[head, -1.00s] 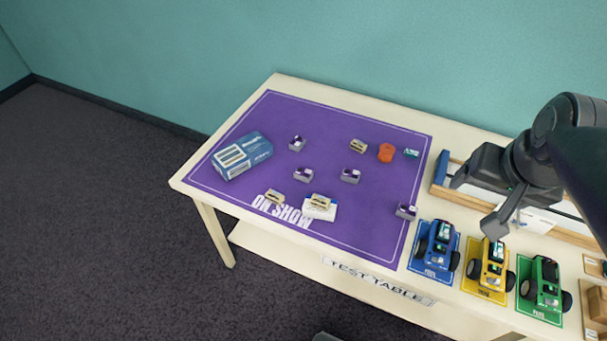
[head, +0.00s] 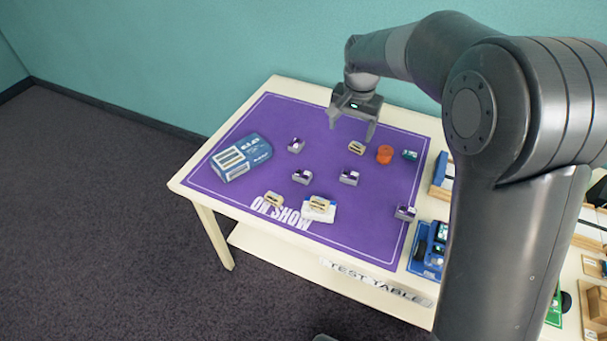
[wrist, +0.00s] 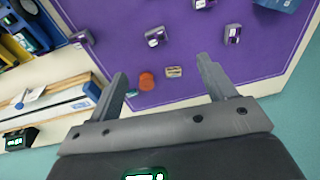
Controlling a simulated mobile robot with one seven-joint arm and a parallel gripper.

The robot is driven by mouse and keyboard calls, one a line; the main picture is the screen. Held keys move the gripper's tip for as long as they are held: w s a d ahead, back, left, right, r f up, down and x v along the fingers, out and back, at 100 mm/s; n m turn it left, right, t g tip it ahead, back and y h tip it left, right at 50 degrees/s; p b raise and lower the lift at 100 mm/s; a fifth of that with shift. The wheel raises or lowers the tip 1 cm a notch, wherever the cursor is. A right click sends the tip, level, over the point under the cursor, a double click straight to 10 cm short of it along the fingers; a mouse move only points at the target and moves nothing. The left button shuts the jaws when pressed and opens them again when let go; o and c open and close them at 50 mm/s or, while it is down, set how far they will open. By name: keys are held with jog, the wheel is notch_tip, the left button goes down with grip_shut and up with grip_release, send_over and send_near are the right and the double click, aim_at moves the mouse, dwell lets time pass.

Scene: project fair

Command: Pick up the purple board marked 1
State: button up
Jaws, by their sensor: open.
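Several small grey blocks with purple and white tops lie on the purple mat (head: 325,125): one at the back (head: 296,145), one nearer the middle (head: 302,177), one right of it (head: 349,177) and one at the right edge (head: 405,212). Their numbers are too small to read, so I cannot tell which is marked 1. In the wrist view, purple-topped blocks show at the centre (wrist: 155,37), to the right (wrist: 232,34) and to the left (wrist: 82,38). My gripper (head: 351,131) is open and empty above the back of the mat, apart from all of them.
A tan-topped block (head: 356,148), an orange round piece (head: 384,154) and a teal piece (head: 410,155) lie near my gripper. A blue box (head: 241,158) stands left. My arm hides much of the right side.

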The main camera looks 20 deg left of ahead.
jog(key=a+f+g, duration=0.1)
jog(key=a+f, duration=1.2)
jog(key=a, duration=0.1)
send_over(300, 177)
jog(key=shift+h, duration=0.4)
jog(key=f, duration=0.5)
jog(key=shift+w+f, duration=0.3)
jog(key=shift+s+f, duration=0.2)
jog(key=shift+f, duration=1.15)
jog(key=shift+s+f, duration=0.2)
jog(key=shift+f, duration=1.15)
jog(key=shift+c, duration=0.5)
jog(key=c, duration=1)
jog(key=shift+o, duration=0.2)
jog(key=shift+r, duration=0.1)
